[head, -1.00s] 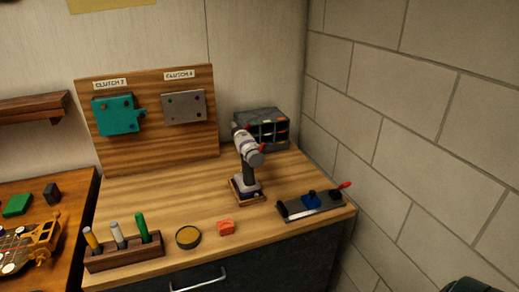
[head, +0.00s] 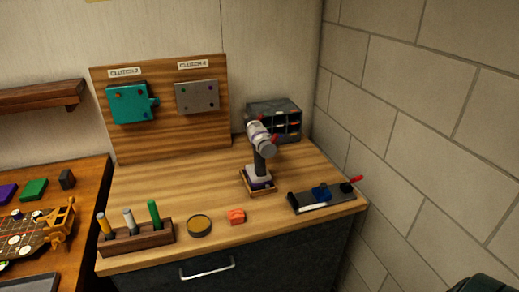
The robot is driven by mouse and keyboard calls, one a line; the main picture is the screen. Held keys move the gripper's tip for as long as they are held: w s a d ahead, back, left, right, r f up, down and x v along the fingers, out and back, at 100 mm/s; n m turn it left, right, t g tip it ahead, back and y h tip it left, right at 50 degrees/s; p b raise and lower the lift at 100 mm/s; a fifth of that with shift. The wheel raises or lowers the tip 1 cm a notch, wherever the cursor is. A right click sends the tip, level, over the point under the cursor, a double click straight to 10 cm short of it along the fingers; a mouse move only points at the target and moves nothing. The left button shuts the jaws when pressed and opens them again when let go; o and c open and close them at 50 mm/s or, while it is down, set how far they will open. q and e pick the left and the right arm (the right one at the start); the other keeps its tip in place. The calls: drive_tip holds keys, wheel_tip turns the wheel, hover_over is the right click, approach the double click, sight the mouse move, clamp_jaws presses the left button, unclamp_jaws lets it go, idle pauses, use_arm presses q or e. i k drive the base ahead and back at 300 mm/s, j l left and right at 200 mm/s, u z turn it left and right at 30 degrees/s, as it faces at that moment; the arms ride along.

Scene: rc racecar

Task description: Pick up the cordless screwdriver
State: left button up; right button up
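The cordless screwdriver (head: 261,150) stands upright on a small wooden stand (head: 258,190) on the wooden workbench (head: 170,195). Its body is white and grey with purple parts, a dark handle and a red piece by the head. Nothing is touching it besides the stand. Neither of my grippers can be made out in the head view. A dark rounded shape shows at the bottom right corner, and I cannot tell what it is.
Behind the screwdriver stands a dark parts organiser (head: 287,107). A black fixture with a red-tipped lever (head: 327,197) lies to its right. A block wall closes the right side.

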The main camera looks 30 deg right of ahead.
sight(257, 174)
drive_tip(key=i+l+z, duration=0.45)
drive_tip(key=i+l, duration=0.3)
drive_tip(key=i, duration=0.1)
